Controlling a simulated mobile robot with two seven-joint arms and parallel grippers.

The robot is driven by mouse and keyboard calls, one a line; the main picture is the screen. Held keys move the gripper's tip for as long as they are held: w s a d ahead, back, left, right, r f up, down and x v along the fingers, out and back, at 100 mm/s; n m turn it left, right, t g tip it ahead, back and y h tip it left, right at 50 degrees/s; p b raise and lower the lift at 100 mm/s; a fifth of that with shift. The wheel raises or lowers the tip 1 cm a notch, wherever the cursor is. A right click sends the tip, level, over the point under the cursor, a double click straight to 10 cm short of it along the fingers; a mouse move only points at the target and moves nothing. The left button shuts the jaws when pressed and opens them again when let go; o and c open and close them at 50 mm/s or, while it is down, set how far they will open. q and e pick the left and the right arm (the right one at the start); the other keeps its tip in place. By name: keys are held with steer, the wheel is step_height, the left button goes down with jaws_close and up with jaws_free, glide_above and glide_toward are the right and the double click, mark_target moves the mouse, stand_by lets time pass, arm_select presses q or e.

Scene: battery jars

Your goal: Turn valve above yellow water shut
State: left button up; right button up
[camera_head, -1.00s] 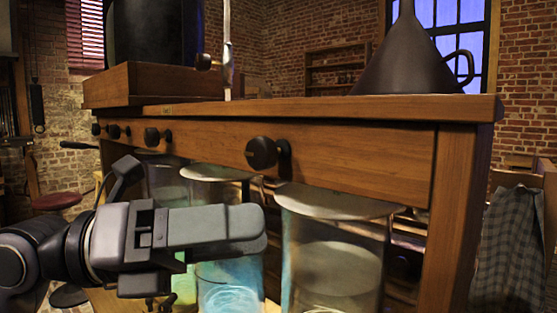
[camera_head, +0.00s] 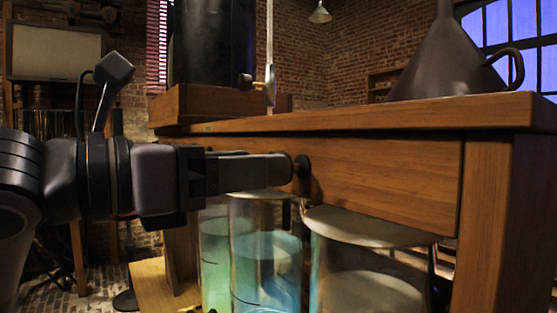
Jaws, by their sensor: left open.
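My left gripper (camera_head: 280,171) reaches in from the left, seen side-on, in front of the wooden table's apron. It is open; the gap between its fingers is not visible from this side. A dark round valve knob (camera_head: 302,166) on the apron shows just right of the fingertips; I cannot tell whether they touch. The other knobs on the apron are hidden behind my gripper and arm. Under the table stand a glass jar with yellow-green water (camera_head: 214,265) at the left, a jar with blue water (camera_head: 266,270) and a pale, cloudy jar (camera_head: 365,285) at the right. My right gripper is out of view.
The table leg (camera_head: 502,230) stands at the right. Free floor shows at the lower left.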

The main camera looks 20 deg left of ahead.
arm_select(q)
steer(key=shift+p+x, duration=0.3)
steer(key=shift+x, duration=1.75)
steer(key=c, duration=1)
